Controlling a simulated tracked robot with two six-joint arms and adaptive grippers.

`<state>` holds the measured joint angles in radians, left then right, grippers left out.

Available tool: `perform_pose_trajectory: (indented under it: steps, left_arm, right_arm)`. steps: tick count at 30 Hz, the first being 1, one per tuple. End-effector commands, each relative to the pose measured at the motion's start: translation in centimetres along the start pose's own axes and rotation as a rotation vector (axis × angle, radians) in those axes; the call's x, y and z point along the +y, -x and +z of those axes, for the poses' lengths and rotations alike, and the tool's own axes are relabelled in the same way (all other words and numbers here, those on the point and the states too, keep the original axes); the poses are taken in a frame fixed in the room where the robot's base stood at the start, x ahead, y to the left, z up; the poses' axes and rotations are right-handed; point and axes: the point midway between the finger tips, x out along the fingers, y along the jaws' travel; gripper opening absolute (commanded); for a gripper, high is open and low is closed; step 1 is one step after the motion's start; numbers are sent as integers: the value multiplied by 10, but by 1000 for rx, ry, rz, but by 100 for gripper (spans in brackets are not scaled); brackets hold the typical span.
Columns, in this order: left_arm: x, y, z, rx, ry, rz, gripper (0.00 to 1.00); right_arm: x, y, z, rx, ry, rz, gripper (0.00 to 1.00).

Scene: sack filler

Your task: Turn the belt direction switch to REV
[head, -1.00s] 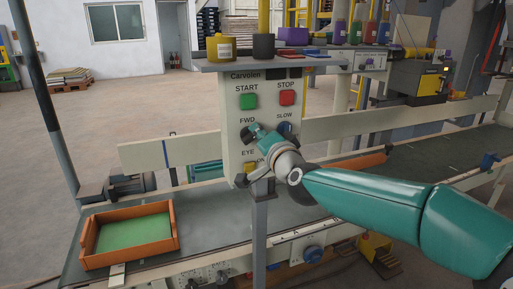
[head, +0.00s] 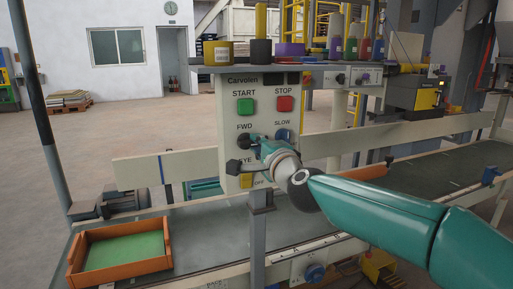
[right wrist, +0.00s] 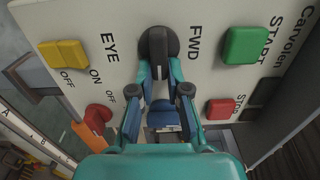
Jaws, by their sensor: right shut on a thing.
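The cream control panel (head: 230,100) stands upright over the conveyor. In the right wrist view, the black belt direction switch (right wrist: 158,42) sits beside the FWD label, and that view is turned sideways. My right gripper (head: 256,143) is at the switch on the panel's left side. In the right wrist view, its two fingers (right wrist: 162,75) are closed around the switch's handle. I cannot read which way the handle points, and no REV label is visible. My left gripper is not in view.
A blue knob (right wrist: 166,116) by the SLOW label is close beside the fingers. Green START (head: 245,106) and red STOP (head: 285,104) buttons are above. A yellow switch (right wrist: 62,53) is by EYE. An orange tray (head: 77,262) rests on the belt at left.

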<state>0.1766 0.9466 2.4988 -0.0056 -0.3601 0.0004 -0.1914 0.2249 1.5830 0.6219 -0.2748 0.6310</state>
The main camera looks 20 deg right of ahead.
Motion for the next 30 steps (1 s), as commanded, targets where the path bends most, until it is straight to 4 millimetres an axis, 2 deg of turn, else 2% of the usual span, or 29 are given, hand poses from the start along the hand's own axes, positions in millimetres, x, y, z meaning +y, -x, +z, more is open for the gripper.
perform_pose_trajectory:
  steps: [10,11,15,30]
  left_arm:
    - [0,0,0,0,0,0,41]
    - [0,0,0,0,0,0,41]
    - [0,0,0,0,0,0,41]
    - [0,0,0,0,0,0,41]
  right_arm:
    - [0,-1,0,1,-6,0,0]
    - [0,-1,0,1,-6,0,19]
    - [0,-1,0,1,-5,1,41]
    - [0,5,0,1,-3,0,41]
